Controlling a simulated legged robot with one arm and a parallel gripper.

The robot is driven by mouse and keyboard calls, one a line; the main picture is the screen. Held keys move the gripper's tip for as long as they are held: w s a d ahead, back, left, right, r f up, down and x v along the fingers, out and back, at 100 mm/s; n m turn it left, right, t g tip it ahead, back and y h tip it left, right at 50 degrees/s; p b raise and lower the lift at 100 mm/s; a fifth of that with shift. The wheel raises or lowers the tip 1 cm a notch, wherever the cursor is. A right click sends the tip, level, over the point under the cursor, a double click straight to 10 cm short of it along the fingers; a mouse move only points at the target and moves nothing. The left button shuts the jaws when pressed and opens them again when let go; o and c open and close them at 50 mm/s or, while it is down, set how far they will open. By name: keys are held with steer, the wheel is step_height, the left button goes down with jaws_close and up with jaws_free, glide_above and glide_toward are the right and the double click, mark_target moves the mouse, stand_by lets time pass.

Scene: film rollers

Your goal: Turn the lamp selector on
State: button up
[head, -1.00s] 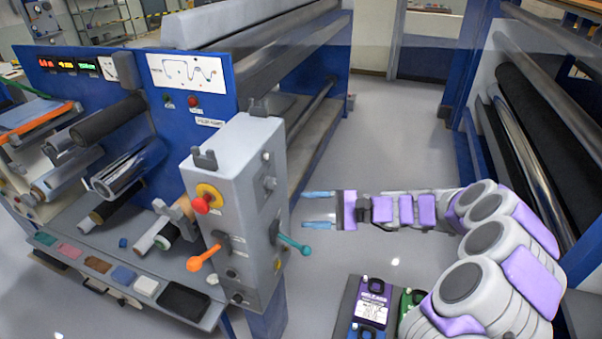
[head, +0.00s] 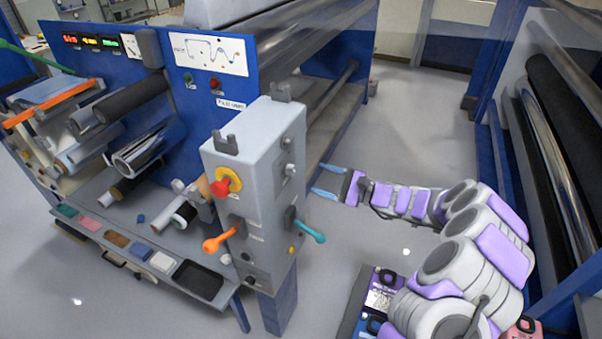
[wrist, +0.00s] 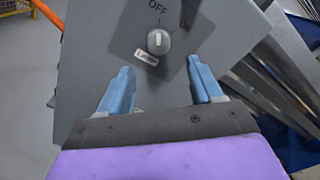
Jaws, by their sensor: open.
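The lamp selector (wrist: 158,41) is a round grey knob with a pale pointer bar on a grey panel in the wrist view. OFF is printed above it and ON to its upper right. The bar stands nearly upright in the picture, towards OFF. A small white label (wrist: 146,57) sits below it. My gripper (wrist: 160,65) is open and empty, its blue fingers either side of and short of the knob, apart from it. In the head view my gripper (head: 325,180) is right of the grey control box (head: 255,150). Which small side knob there is the selector, I cannot tell.
The box carries a red button (head: 220,187) on yellow, an orange lever (head: 219,240) and a teal lever (head: 309,230), the latter close below my gripper. A blue machine with rollers stands behind. Clear floor (head: 400,130) lies beyond my arm.

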mark_target(295, 172)
steer(key=x, duration=0.7)
steer(key=shift+s+a+f, duration=0.2)
steer(key=shift+a, duration=0.05)
steer(key=shift+w+a, duration=0.1)
steer(key=shift+w, duration=0.1)
steer(key=shift+w+r, duration=0.15)
steer(key=shift+r, duration=0.05)
steer(key=shift+a, duration=0.4)
steer(key=shift+c, duration=0.6)
steer(key=shift+a+f, duration=0.1)
steer(key=shift+a, duration=0.15)
steer(key=c, duration=0.3)
steer(key=shift+d, duration=0.35)
steer(key=c, duration=0.6)
steer(key=shift+c, duration=0.2)
